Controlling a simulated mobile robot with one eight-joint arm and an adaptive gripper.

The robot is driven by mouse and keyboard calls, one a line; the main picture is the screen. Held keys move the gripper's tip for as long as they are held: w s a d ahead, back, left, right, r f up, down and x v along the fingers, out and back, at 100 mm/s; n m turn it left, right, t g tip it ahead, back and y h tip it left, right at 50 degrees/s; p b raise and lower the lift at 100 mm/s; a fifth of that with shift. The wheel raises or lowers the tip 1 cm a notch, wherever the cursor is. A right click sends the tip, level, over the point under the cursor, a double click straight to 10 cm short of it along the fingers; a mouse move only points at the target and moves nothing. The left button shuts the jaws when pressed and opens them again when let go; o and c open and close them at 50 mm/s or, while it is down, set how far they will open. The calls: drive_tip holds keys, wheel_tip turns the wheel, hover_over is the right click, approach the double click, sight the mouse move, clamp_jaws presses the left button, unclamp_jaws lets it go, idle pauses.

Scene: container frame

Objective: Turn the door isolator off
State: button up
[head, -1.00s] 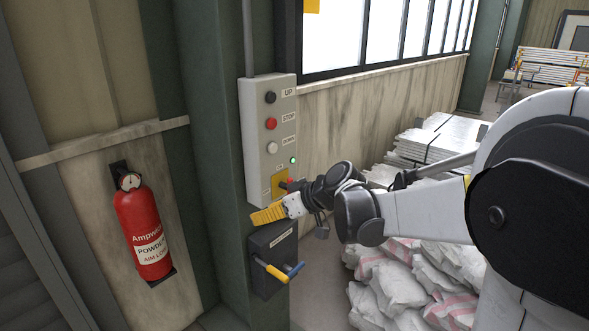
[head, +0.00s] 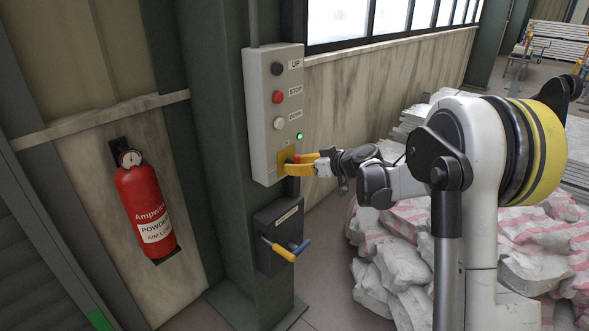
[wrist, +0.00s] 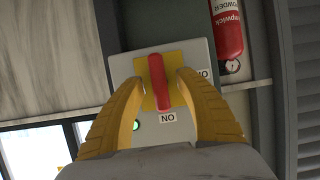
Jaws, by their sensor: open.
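The door isolator is a red rotary handle (wrist: 158,85) on a yellow plate (wrist: 147,98), low on the grey control box (head: 257,122). In the wrist view the handle's end lies beside the "ON" label (wrist: 168,117). An "OFF" label (wrist: 203,74), partly hidden by a finger, is at the right. My gripper (wrist: 160,76) is open, with one yellow finger on each side of the handle and gaps visible. In the head view my gripper (head: 288,163) is at the lower part of the box, and its fingers hide most of the isolator.
UP (head: 277,69), STOP (head: 278,97) and DOWN (head: 278,123) buttons and a lit green lamp (head: 299,136) are above. A dark box (head: 275,235) with yellow and blue levers is below. A fire extinguisher (head: 146,205) hangs left; white sacks (head: 395,270) lie right.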

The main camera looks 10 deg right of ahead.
drive_tip(key=shift+w+a+f, duration=0.2)
drive_tip(key=shift+w+a, duration=0.1)
drive_tip(key=shift+w, duration=0.1)
drive_tip(key=shift+c, duration=0.2)
clamp_jaws()
